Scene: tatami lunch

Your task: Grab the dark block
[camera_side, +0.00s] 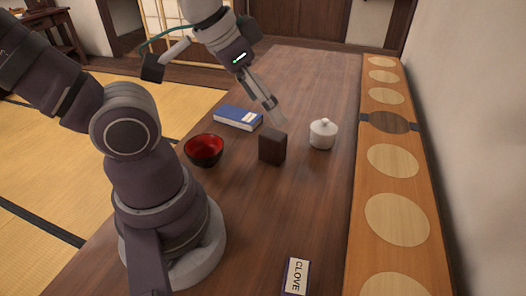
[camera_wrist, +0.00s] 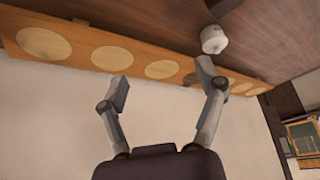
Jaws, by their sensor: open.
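The dark block (camera_side: 272,146) is a dark brown box standing upright on the wooden table, between the bowl and the white lidded pot. My gripper (camera_side: 273,111) is above the table, a little above and behind the block in the side view, and apart from it as far as I can tell. In the wrist view my gripper (camera_wrist: 161,85) has its two fingers spread wide with nothing between them. I cannot clearly make out the block in the wrist view; a dark shape at its top edge is cut off.
A black bowl with a red inside (camera_side: 204,150) and a blue book (camera_side: 238,117) lie left of the block. The white lidded pot (camera_side: 322,134) stands to its right. A "CLOVE" card (camera_side: 296,276) lies at the front. A board with pale discs (camera_side: 377,185) runs along the wall. The front table is mostly clear.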

